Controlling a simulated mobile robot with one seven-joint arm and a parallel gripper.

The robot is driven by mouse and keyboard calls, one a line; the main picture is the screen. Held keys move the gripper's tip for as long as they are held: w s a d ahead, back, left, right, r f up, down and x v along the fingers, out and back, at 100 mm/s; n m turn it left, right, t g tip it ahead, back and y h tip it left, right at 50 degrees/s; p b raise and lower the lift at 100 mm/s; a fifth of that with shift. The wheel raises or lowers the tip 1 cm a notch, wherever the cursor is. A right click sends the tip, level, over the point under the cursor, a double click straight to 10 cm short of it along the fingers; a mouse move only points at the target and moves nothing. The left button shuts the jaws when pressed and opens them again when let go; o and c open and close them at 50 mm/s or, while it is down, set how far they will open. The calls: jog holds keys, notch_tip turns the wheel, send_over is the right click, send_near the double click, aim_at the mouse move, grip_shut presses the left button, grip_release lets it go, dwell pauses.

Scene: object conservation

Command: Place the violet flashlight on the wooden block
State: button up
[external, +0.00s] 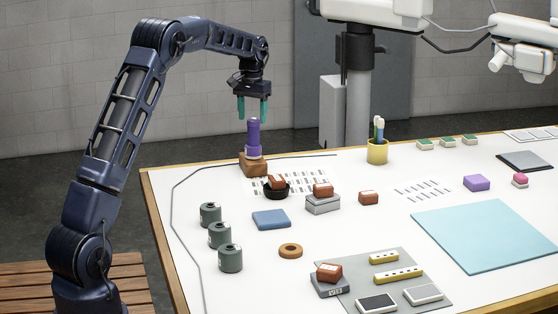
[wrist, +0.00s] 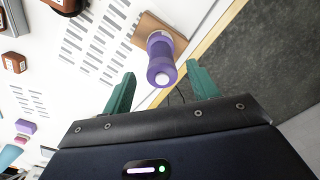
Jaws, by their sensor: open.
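The violet flashlight (external: 253,138) stands upright on the wooden block (external: 255,167) near the table's far left corner. In the wrist view the flashlight (wrist: 161,60) is seen from above, resting on the brown block (wrist: 151,28). My gripper (external: 253,108) is open and empty, with its green fingers just above the flashlight's top and apart from it. In the wrist view my gripper's fingers (wrist: 162,88) are spread to either side, below the flashlight in the picture.
A black ring dish (external: 276,190) with a red-brown box stands beside the wooden block. Green-grey canisters (external: 210,214), a blue block (external: 271,220) and a yellow pen cup (external: 377,152) stand on the white table. A cable (external: 174,205) runs along its left side.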

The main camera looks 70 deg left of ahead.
notch_tip(320, 180, up, 6)
jog(key=shift+r, duration=0.1)
jog(key=shift+d+r, duration=0.1)
jog(key=shift+d, duration=0.05)
jog(key=s+d+r+m+t, duration=0.1)
jog(key=s+d+r, duration=0.25)
jog(key=d, duration=0.85)
jog(key=s+d+r+m, duration=0.2)
jog(key=d+r, duration=0.2)
jog(key=d, duration=0.9)
jog(key=s+d+r+m+t, duration=0.15)
jog(key=d+r, duration=0.25)
jog(key=d, duration=0.8)
jog(key=s+d+f+m+t, duration=0.1)
jog(key=s+d+f, duration=0.4)
jog(key=s+d, duration=0.6)
jog(key=s+d+f+m+t, duration=0.1)
jog(key=s+d+f+m, duration=0.2)
jog(key=s+d, duration=0.8)
jog(key=s+f, duration=0.2)
jog(key=s, duration=0.2)
jog(key=shift+d, duration=0.35)
jog(key=shift+m, duration=0.25)
